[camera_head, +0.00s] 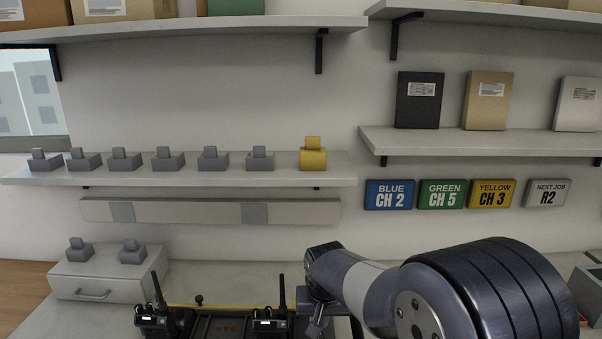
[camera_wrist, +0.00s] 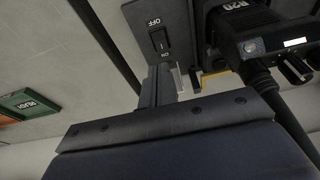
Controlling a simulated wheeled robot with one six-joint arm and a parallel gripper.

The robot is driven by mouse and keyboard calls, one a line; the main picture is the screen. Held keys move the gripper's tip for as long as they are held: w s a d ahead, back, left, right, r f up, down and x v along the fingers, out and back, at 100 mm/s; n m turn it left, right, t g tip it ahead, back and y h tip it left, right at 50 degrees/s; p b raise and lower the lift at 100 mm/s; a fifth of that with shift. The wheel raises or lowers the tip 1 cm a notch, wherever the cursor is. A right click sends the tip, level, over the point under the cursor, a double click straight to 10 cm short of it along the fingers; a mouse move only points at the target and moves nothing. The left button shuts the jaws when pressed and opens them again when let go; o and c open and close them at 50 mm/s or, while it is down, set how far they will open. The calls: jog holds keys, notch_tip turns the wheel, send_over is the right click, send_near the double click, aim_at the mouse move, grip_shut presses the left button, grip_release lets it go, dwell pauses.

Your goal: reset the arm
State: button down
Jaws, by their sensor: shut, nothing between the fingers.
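My arm reaches in from the lower right of the head view. My gripper (camera_head: 316,322) points down at the bottom edge, just right of a black radio, and its tips are hard to make out there. In the wrist view my gripper (camera_wrist: 168,80) is shut and empty. Its tips are close to a dark panel with an on/off switch (camera_wrist: 158,40). A black radio marked R20 (camera_wrist: 250,42) is to the right of the fingers. Whether the fingers touch the panel I cannot tell.
Two radios (camera_head: 160,320) (camera_head: 270,322) stand in a dark rack on the bench. A drawer box (camera_head: 105,282) is at left. A shelf (camera_head: 230,179) holds several grey blocks and a yellow one (camera_head: 313,157). Channel signs (camera_head: 441,195) hang at right. A green label (camera_wrist: 30,104) shows in the wrist view.

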jog(key=x, duration=0.6)
jog(key=shift+w+f, duration=0.15)
jog(key=shift+f, duration=0.1)
jog(key=shift+w+b, duration=0.6)
jog(key=shift+b, duration=0.6)
jog(key=v, duration=0.7)
jog(key=shift+p, duration=0.3)
jog(key=shift+w, duration=0.1)
